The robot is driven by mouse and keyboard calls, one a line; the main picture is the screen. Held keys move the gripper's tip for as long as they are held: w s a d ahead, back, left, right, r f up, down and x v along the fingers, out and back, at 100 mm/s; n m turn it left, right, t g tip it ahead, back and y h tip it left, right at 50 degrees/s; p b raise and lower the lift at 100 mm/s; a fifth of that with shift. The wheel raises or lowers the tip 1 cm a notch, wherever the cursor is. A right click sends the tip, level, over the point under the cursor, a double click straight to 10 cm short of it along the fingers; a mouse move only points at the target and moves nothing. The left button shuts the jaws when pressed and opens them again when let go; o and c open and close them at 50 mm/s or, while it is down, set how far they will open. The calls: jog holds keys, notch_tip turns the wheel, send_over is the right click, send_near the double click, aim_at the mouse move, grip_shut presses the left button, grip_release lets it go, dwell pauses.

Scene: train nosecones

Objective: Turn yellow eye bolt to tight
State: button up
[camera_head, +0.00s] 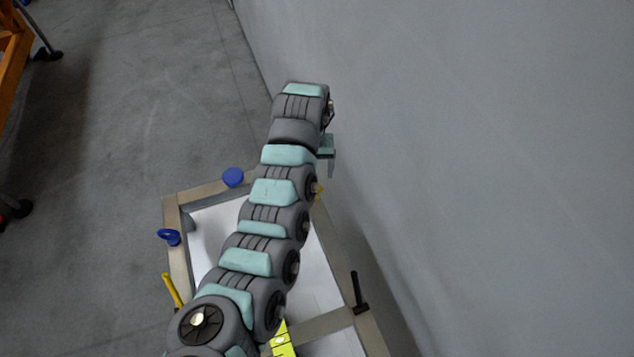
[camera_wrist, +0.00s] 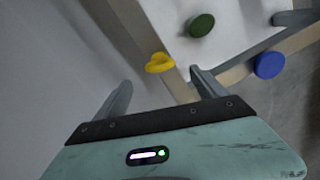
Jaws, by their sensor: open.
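The yellow eye bolt (camera_wrist: 159,63) shows in the wrist view on the edge of the frame, just beyond the fingertips and between them in the picture. In the head view only a small yellow bit of it (camera_head: 319,190) shows beside my arm. My gripper (camera_wrist: 161,79) is open and empty, its two fingers spread on either side of the bolt's line in the picture. They look apart from it; the exact gap is hard to tell. In the head view my gripper (camera_head: 328,160) is mostly hidden by the arm, beyond the frame's far right corner.
A blue disc knob (camera_head: 233,177), a blue eye bolt (camera_head: 169,237), a yellow handle (camera_head: 172,290) and a black T-handle (camera_head: 358,292) sit on the frame (camera_head: 178,268). A dark green knob (camera_wrist: 202,25) is near the yellow bolt. A grey wall (camera_head: 450,150) stands close on the right.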

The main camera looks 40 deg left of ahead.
notch_tip(320, 180, down, 8)
jog(key=shift+f+p, duration=0.1)
jog(key=shift+p, duration=0.3)
jog(key=shift+c, duration=0.2)
jog(key=c, duration=1.3)
